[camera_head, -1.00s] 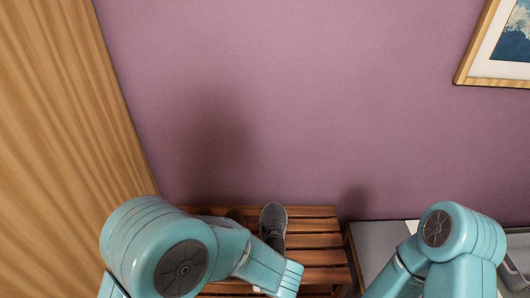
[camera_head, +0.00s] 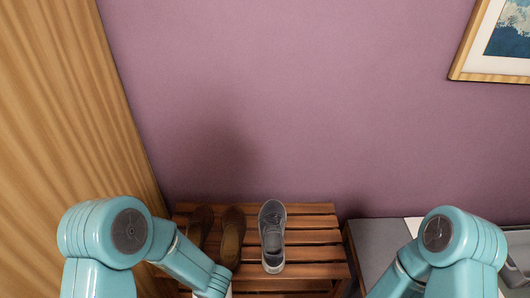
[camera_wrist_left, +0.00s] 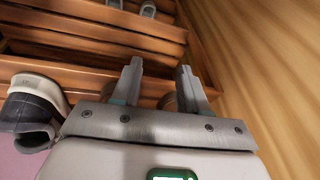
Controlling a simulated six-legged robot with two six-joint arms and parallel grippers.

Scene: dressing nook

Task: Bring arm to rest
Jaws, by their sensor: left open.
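My left arm comes in at the lower left of the head view, its forearm angled down beside the slatted wooden rack (camera_head: 310,237). Its jaws are out of sight there. In the left wrist view my left gripper (camera_wrist_left: 160,68) has its two fingers apart with nothing held between them. My right arm (camera_head: 465,240) is bent at the lower right of the head view, and its gripper is not seen.
A grey sneaker (camera_head: 272,238) and a pair of brown shoes (camera_head: 232,236) sit on the rack; my left forearm is close to the brown pair. A grey surface (camera_head: 372,245) is at right. A wood panel (camera_head: 60,100) stands at left.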

